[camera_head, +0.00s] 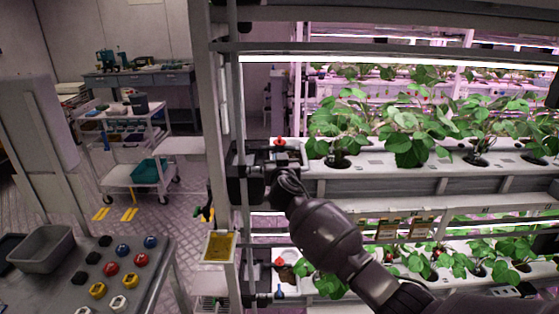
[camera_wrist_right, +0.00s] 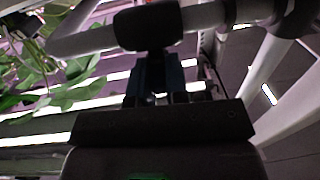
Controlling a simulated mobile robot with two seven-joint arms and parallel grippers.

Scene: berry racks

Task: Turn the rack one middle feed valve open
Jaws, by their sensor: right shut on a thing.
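My right arm reaches in from the lower right of the head view to the left end of the middle rack shelf. My right gripper (camera_head: 262,178) is there, beside dark fittings on the rack post, and its fingertips are hard to make out. In the right wrist view, the right gripper (camera_wrist_right: 165,98) is shut on the blue valve handle (camera_wrist_right: 153,72). The handle stands across the white pipe (camera_wrist_right: 205,17), below the black valve body (camera_wrist_right: 148,27). The middle valve itself is hidden behind my gripper in the head view. My left gripper is not in view.
A red-capped fitting (camera_head: 279,143) sits just above my gripper. A lower blue valve handle (camera_head: 280,291) shows on the shelf below. Leafy plants (camera_head: 410,130) fill the shelf to the right. A table (camera_head: 150,285) stands at the lower left.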

